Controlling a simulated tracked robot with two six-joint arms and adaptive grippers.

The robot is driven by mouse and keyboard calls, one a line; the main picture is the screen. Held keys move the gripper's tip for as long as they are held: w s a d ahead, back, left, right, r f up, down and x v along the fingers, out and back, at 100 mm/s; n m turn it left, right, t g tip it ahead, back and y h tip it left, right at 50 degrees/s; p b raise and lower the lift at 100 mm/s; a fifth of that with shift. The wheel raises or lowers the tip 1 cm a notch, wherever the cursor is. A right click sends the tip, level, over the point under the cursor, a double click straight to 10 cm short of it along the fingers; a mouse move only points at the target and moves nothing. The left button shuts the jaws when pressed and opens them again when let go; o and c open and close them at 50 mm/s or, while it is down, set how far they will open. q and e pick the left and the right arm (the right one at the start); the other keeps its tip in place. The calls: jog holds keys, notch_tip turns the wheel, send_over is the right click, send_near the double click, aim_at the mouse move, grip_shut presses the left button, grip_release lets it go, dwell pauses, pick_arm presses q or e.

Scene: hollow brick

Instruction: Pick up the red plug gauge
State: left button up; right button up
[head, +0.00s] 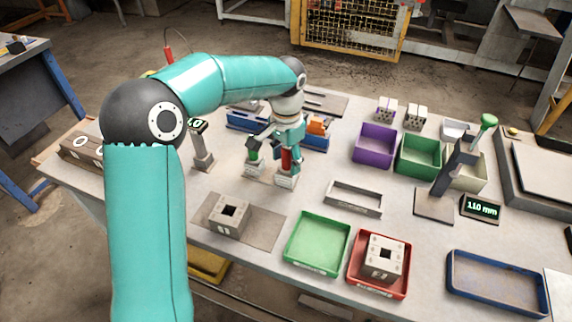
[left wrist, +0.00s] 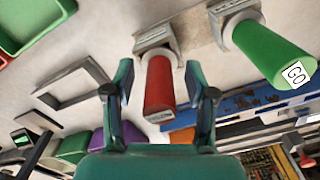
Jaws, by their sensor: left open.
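The red plug gauge (head: 287,160) stands upright in a pale holder (head: 286,180) near the middle of the bench. In the left wrist view the red plug gauge (left wrist: 159,86) lies between the two fingers, its end towards the palm. My left gripper (head: 283,143) is open above and around it, with gaps visible on both sides. The left wrist view also shows the gripper's spread fingertips (left wrist: 158,72). A green plug gauge (head: 253,156) marked GO stands in its own holder just to the left; it also shows in the left wrist view (left wrist: 270,52).
Hollow bricks sit on a brown mat (head: 263,228) and in a red tray (head: 357,279). A green tray (head: 318,243) is empty. A grey frame (head: 354,198) lies right of the gauge. Blue bins (head: 248,120) stand close behind; purple and green bins stand further right.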

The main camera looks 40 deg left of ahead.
pick_arm(q)
jog(key=shift+f, duration=0.3)
jog(key=shift+r, duration=0.1)
grip_shut()
